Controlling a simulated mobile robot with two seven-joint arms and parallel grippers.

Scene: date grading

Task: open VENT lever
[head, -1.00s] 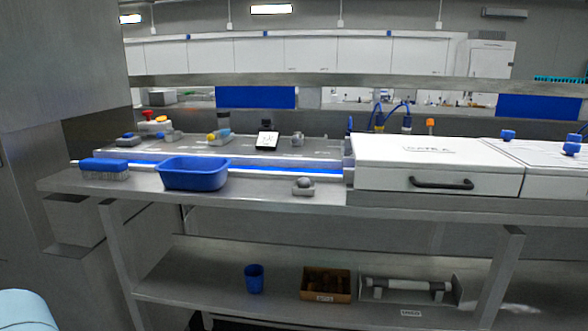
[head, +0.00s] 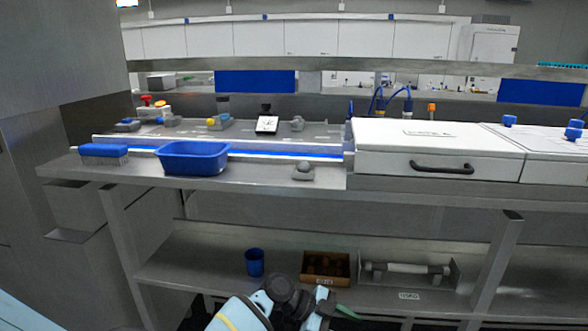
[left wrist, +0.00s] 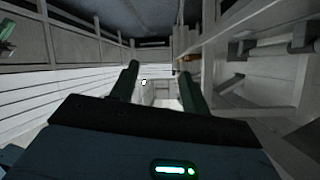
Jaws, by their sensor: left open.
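No VENT label is readable in the head view, so I cannot tell which control is the VENT lever. Several small controls stand along the back panel (head: 250,132): a red and yellow button unit (head: 154,107), a yellow-ended fitting (head: 216,122) and a grey fitting (head: 297,124). A grey knob-like piece (head: 303,171) sits at the bench's front edge. My left gripper (left wrist: 158,85) is open and empty in the left wrist view, its two dark green fingers apart. One of my arms, with a green finger, shows low in the head view, below the bench top. My right gripper is not identifiable.
A blue tub (head: 194,158) and a blue brush (head: 103,152) lie near the bench's front left. A white lidded box with a black handle (head: 442,168) fills the right. The lower shelf (head: 200,265) holds a blue cup (head: 254,262) and a brown box (head: 326,267).

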